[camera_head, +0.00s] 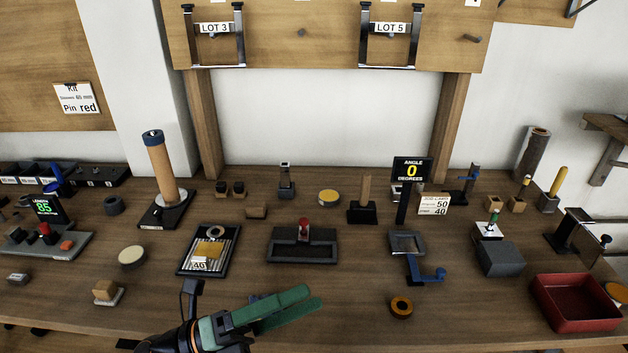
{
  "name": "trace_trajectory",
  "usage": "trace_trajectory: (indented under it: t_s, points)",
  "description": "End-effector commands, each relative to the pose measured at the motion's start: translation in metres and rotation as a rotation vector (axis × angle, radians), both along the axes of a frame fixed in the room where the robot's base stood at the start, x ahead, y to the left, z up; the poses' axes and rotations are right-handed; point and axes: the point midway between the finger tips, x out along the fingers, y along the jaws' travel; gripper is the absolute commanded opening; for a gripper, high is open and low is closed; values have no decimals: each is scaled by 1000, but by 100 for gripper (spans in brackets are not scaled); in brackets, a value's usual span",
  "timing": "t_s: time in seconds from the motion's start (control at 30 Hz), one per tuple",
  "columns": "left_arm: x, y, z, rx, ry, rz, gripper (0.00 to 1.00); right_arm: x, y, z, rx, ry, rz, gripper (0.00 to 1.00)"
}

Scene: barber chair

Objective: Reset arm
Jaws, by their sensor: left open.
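My left gripper (312,298) reaches in from the bottom edge, left of the picture's middle. Its long green fingers point right and slightly up, over the front part of the wooden workbench (345,315). The fingers are open with a narrow gap between them, and I see nothing held there. They are below the dark fixture with a red knob (303,226) in the picture and left of an orange-and-black ring (401,307). My right gripper is not in view.
A cork-coloured cylinder (160,168) rises at left. The front middle is mostly clear.

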Motion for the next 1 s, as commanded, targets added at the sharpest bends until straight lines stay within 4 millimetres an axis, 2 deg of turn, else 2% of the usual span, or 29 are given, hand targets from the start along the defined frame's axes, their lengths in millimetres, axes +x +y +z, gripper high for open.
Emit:
trace_trajectory:
  t_s: [0.03,0.07,0.13,0.17,0.2,0.27,0.3,0.37,0.4,0.5,0.6,0.7,1.0]
  points:
    - [16,13,-5,-123,185,92,94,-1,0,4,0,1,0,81]
    - [26,23,-12,-191,292,148,94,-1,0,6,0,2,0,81]
    - [45,48,-38,-346,550,278,94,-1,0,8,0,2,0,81]
    - [50,60,-54,-408,662,335,94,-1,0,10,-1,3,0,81]
    - [54,76,-79,-490,815,410,94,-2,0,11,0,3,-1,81]
    - [53,97,-121,-602,1034,521,94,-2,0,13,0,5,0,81]
    - [47,109,-149,-667,1169,587,94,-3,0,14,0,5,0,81]
    - [31,123,-189,-755,1356,681,94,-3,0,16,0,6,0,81]
    - [18,130,-214,-805,1472,737,94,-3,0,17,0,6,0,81]
    - [-19,140,-265,-906,1713,859,94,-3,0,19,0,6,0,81]
    - [-53,144,-298,-975,1885,944,94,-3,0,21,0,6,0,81]
    - [-74,144,-315,-1014,1983,991,94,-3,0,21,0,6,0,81]
    - [-74,144,-315,-1014,1983,991,94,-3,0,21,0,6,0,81]
